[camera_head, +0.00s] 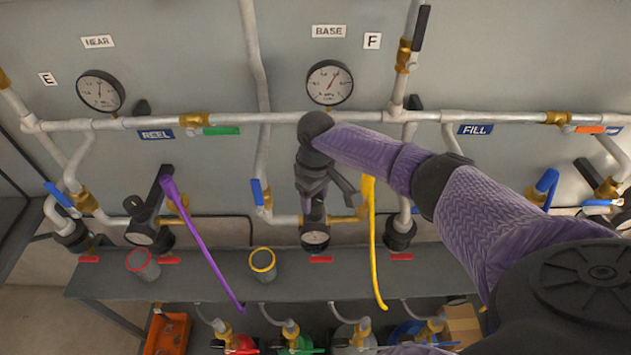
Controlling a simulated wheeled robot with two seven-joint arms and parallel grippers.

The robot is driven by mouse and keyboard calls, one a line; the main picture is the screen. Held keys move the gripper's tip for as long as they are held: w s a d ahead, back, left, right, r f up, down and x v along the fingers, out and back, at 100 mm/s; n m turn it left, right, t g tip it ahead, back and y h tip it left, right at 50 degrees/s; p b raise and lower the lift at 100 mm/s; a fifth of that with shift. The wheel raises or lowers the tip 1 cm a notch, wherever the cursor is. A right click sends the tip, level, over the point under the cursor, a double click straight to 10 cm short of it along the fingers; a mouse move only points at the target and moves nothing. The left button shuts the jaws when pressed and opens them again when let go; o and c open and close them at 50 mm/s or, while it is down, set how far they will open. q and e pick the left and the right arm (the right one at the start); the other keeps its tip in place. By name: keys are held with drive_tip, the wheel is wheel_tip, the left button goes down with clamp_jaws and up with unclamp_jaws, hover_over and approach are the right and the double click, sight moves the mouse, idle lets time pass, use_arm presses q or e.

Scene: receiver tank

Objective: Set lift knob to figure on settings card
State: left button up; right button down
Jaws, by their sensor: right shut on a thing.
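My right arm comes in from the right, and its gripper (315,197) points down over the middle regulator, below the BASE gauge. The gripper is shut on the regulator's knob, which is mostly hidden by the fingers. The regulator's small dial (315,238) shows just below the gripper. I cannot read its figure. I see no settings card that I can make out. My left gripper is not in view.
A BASE gauge (330,82) and a NEAR gauge (100,91) sit on the wall pipes. A purple hose (205,245) and a yellow hose (372,245) hang on either side. A second regulator (140,235) stands left. Cups and red tags sit on the grey shelf (205,285).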

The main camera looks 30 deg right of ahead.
drive_tip(key=m+p, duration=0.3)
drive_tip(key=m, duration=0.1)
drive_tip(key=shift+r, duration=0.15)
drive_tip(key=shift+m+p, duration=0.8)
drive_tip(key=shift+m, duration=0.2)
drive_tip(key=shift+c, duration=0.5)
unclamp_jaws()
